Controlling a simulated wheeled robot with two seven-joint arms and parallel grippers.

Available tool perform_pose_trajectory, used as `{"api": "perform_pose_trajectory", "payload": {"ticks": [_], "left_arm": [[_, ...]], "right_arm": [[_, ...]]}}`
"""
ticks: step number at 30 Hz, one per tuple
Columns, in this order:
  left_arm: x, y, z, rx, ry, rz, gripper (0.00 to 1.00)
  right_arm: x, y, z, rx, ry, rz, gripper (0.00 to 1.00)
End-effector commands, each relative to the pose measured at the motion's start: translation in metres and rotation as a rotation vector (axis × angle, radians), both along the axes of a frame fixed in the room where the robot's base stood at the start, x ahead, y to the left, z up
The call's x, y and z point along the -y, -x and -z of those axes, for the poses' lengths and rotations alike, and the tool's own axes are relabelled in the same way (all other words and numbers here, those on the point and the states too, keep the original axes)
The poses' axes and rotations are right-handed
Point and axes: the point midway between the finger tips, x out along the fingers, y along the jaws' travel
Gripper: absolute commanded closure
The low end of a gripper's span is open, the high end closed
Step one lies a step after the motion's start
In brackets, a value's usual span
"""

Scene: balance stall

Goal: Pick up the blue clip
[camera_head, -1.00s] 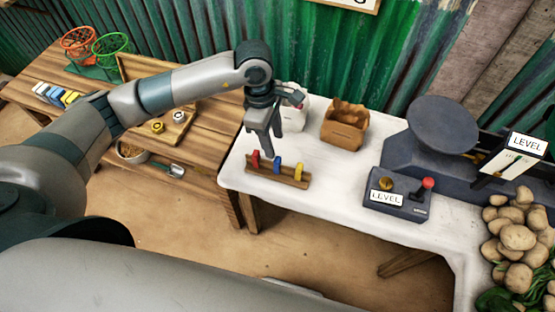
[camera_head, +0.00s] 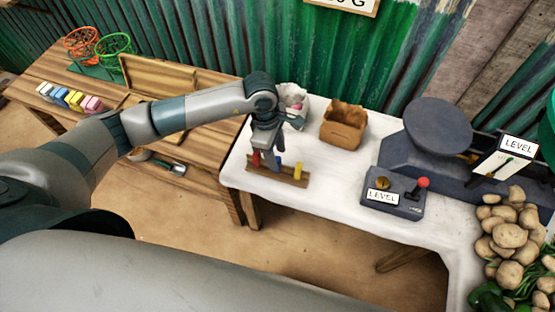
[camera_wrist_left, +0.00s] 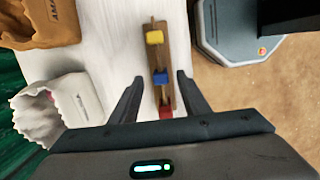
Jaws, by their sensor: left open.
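The blue clip (camera_head: 277,161) stands on a wooden rail (camera_head: 290,178) near the left end of the white table, between a red clip (camera_head: 256,160) and a yellow clip (camera_head: 298,171). My left gripper (camera_head: 266,162) is open and points down over the rail, partly hiding the blue clip in the head view. In the left wrist view, the blue clip (camera_wrist_left: 160,76) sits between the open fingertips (camera_wrist_left: 160,78), apart from both. The yellow clip (camera_wrist_left: 155,38) is beyond it and the red clip (camera_wrist_left: 166,112) is nearer the palm. My right gripper is not seen.
A white bag (camera_head: 292,105) and a brown paper bag (camera_head: 344,125) stand behind the rail. A control box (camera_head: 393,194) with a red-knobbed lever and a scale (camera_head: 440,125) are to the right, beside potatoes (camera_head: 510,236). A wooden table (camera_head: 205,150) is at left.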

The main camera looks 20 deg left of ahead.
Motion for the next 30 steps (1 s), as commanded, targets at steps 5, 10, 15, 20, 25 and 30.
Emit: {"api": "perform_pose_trajectory", "payload": {"ticks": [5, 10, 15, 20, 25, 30], "left_arm": [[0.003, 0.002, 0.019, -0.003, -0.001, -0.002, 0.58], [0.004, 0.001, 0.027, 0.000, 0.000, 0.000, 0.58], [0.004, 0.001, 0.027, 0.000, -0.001, 0.000, 0.58], [0.004, 0.001, 0.027, 0.000, -0.001, 0.000, 0.58], [0.004, 0.001, 0.027, 0.000, -0.001, 0.000, 0.79], [0.004, 0.001, 0.027, 0.000, -0.001, 0.000, 1.00]], "right_arm": [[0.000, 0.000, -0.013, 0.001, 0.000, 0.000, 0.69], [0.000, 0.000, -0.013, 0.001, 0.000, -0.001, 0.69], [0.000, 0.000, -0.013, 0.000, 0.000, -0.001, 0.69], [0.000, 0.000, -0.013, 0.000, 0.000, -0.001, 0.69], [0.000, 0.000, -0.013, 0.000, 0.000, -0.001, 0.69], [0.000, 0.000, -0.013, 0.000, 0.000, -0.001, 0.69]]}}
